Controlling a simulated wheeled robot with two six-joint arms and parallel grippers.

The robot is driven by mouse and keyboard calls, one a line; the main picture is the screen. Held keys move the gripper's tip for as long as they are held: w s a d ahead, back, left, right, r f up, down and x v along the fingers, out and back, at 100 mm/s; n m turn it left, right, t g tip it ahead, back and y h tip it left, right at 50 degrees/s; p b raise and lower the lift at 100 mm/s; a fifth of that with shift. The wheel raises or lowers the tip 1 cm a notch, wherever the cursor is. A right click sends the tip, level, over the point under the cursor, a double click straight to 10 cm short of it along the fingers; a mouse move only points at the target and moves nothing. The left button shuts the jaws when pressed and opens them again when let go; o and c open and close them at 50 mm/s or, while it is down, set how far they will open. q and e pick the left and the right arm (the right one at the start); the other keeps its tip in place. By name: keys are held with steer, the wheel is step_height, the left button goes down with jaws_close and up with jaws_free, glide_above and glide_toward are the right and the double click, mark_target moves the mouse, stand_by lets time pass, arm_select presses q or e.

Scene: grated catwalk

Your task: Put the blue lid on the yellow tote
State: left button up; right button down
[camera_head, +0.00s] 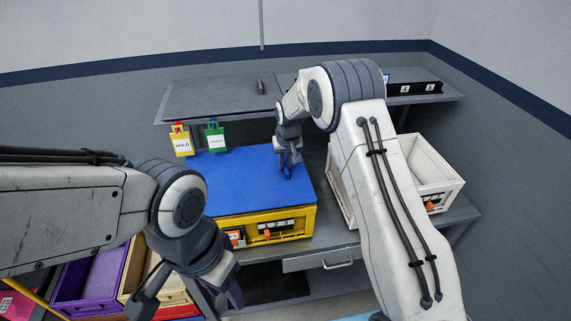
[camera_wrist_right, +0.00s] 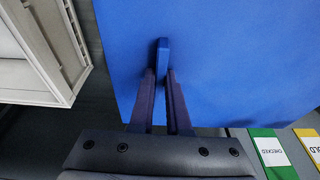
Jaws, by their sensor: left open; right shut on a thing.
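The blue lid (camera_head: 235,181) lies flat over the top of the yellow tote (camera_head: 290,226) on the grey workbench. The tote's yellow front shows below the lid's near edge; its inside is hidden. I cannot tell whether the lid touches the rim all round. My right gripper (camera_head: 288,168) is above the lid, toward its right side. In the right wrist view it is shut on the lid's small upright blue handle (camera_wrist_right: 162,54), and the lid (camera_wrist_right: 235,60) fills much of that view. My left gripper (camera_head: 190,305) is open and empty at the lower left, in front of the bench.
A white crate (camera_head: 447,187) stands right of the tote, partly behind my right arm. A purple bin (camera_head: 95,275) is at lower left. A grey shelf (camera_head: 215,95) runs along the back.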

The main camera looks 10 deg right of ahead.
steer(key=shift+f+b, duration=0.35)
steer(key=shift+f, duration=0.05)
stand_by(0.7)
stand_by(2.2)
steer(key=shift+f+b, duration=0.55)
stand_by(0.5)
stand_by(0.3)
steer(key=c, duration=0.8)
jaws_free()
steer(key=o, duration=0.4)
steer(key=shift+f, duration=0.1)
